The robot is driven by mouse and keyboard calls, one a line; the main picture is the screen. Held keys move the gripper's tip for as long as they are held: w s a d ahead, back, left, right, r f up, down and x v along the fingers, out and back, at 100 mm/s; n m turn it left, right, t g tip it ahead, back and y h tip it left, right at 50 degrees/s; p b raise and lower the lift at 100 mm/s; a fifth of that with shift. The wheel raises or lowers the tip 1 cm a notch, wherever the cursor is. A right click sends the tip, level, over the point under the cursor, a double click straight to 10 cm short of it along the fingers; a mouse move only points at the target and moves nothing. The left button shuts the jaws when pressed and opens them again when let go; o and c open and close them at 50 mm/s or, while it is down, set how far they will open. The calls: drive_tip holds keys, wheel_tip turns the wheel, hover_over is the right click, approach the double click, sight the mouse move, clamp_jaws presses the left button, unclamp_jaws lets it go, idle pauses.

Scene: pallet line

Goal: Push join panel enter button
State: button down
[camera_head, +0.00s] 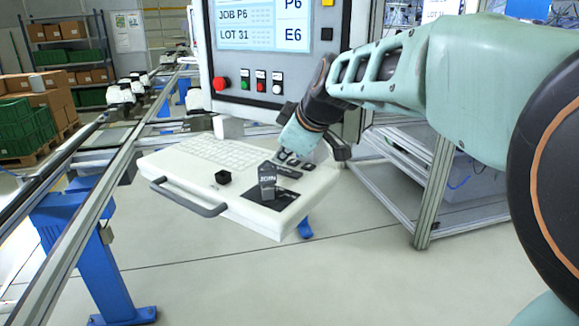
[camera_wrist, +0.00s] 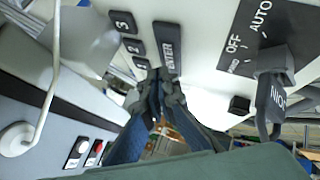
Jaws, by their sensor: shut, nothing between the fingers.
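The join panel (camera_head: 185,165) is a white sloping console with a keypad and a grey front handle. Its ENTER button (camera_wrist: 167,45) is a long dark key beside smaller keys marked 3 and 2 in the wrist view. My gripper (camera_wrist: 158,78) is shut and empty, its tips at the near end of the ENTER button; I cannot tell whether they touch it. In the head view my gripper (camera_head: 287,152) comes down over the far right part of the panel.
Conveyor rails (camera_head: 75,165) run at left; floor in front is clear.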

sight(284, 170)
drive_tip(key=shift+f, duration=0.15)
drive_tip(key=shift+f+b, duration=0.3)
drive_tip(key=shift+b, duration=0.4)
drive_tip(key=shift+f+b, duration=0.55)
drive_tip(key=shift+b, duration=0.1)
idle(0.7)
drive_tip(key=shift+r, duration=0.1)
drive_tip(key=shift+r+p, duration=0.5)
drive_tip(key=shift+r, duration=0.35)
drive_tip(key=shift+r+p, duration=1.55)
drive_tip(key=shift+r, duration=0.95)
drive_tip(key=shift+d+r, duration=0.1)
